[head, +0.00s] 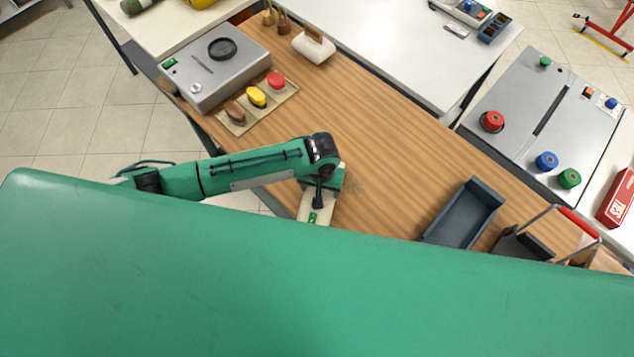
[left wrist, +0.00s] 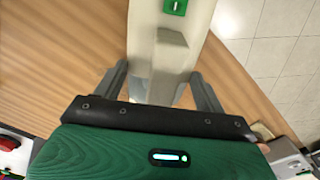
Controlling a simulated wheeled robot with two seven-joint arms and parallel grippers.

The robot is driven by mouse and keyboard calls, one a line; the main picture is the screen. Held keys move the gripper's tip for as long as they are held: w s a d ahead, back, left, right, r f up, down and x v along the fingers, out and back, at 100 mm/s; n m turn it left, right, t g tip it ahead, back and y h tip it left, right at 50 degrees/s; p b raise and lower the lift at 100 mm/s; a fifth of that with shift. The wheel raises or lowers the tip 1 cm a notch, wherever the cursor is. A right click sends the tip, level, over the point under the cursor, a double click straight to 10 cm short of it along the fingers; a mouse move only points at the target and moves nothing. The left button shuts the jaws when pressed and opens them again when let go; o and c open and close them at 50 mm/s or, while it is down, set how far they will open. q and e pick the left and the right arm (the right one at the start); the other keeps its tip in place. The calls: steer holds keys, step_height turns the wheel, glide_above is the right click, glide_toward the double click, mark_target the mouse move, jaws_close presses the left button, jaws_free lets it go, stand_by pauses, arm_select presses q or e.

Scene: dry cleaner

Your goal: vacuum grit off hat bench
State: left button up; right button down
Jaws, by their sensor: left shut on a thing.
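The hand vacuum (head: 306,208), a cream body with a green switch, is over the near edge of the wooden hat bench (head: 385,150). My left gripper (head: 325,187) is shut on it. In the left wrist view the two grey fingers of my left gripper (left wrist: 160,72) stand on either side of the cream vacuum body (left wrist: 178,85). A faint greyish patch, which looks like grit (head: 353,183), lies on the bench just right of the gripper. The vacuum's nozzle is hidden, so I cannot tell whether it touches the wood. My right gripper is not in view.
A grey machine (head: 215,75) and a tray with coloured knobs (head: 236,123) stand at the bench's left end. A white-headed brush or block (head: 313,48) is at the back. A dark open bin (head: 463,213) and a red-handled carrier (head: 525,243) are at the right. The middle is clear.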

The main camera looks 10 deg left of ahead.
mark_target(329, 200)
arm_select(q)
steer(key=shift+s+d+p, duration=0.55)
steer(key=shift+s+d, duration=0.15)
steer(key=shift+d, duration=0.25)
steer(key=shift+s+d+f, duration=0.1)
steer(key=shift+s+d, duration=0.25)
steer(key=shift+d, duration=0.1)
steer(key=shift+s+d+p, duration=0.45)
steer(key=shift+d+p, duration=0.1)
steer(key=shift+p, duration=0.15)
steer(key=shift+s+d+r, duration=0.1)
steer(key=shift+s+d, duration=0.4)
steer(key=shift+d, duration=0.35)
steer(key=shift+s+d+r, duration=0.1)
steer(key=shift+s+d, duration=0.4)
steer(key=shift+d, duration=0.35)
steer(key=shift+s+d, duration=0.5)
steer(key=shift+d, duration=0.35)
steer(key=s+d, duration=0.1)
steer(key=d, duration=0.1)
steer(key=shift+s+d+f, duration=0.1)
steer(key=shift+s+d, duration=0.2)
steer(key=shift+s, duration=0.05)
steer(key=shift+a, duration=0.1)
